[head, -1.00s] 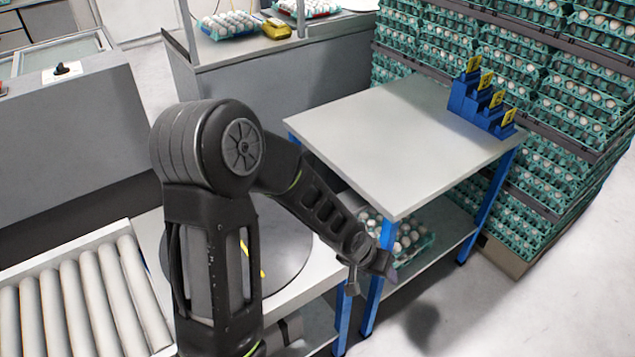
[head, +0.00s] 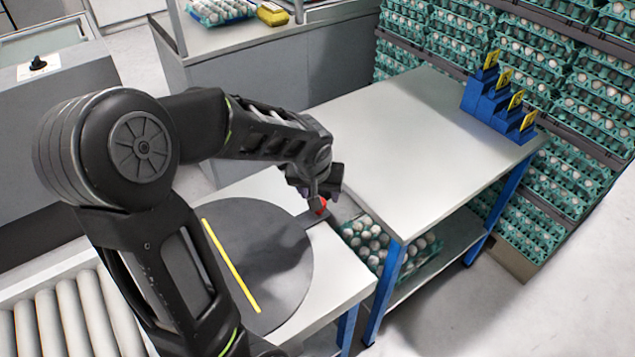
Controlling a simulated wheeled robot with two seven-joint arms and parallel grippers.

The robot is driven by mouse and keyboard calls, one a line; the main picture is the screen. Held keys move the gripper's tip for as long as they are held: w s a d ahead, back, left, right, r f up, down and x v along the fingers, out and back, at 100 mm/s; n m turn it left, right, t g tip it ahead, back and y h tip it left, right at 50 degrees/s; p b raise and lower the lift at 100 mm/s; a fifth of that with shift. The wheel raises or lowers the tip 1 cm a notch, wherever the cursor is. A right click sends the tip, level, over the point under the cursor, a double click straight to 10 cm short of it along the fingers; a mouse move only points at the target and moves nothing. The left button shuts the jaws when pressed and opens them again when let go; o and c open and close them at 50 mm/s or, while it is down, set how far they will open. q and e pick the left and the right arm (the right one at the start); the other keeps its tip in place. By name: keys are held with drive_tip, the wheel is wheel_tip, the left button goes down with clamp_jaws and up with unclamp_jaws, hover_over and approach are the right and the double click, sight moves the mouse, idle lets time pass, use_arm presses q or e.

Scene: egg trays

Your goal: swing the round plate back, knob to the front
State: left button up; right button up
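The round grey plate (head: 279,262) lies flat on a light table, with a yellow stripe (head: 231,266) across it. My arm hides part of its left side. A short grey tab juts from its far right edge, and a red knob (head: 320,207) shows there. My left gripper (head: 321,199) points down right at the knob, and its fingers partly cover it. I cannot tell whether they are closed on it. My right gripper is not in view.
A grey-topped table with blue legs (head: 398,150) stands close on the right, with blue stepped holders (head: 497,105) on top and egg trays (head: 368,240) on its lower shelf. Stacked egg trays rise behind it. A roller conveyor (head: 62,322) is at lower left.

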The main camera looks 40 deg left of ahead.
use_arm(q)
drive_tip(key=shift+a+x, duration=0.2)
drive_tip(key=shift+x, duration=1.05)
drive_tip(key=shift+a+x, duration=0.2)
drive_tip(key=shift+x, duration=1.05)
drive_tip(key=shift+a+x, duration=0.15)
drive_tip(key=shift+x, duration=1.05)
drive_tip(key=shift+r, duration=0.1)
drive_tip(key=shift+c, duration=0.2)
clamp_jaws()
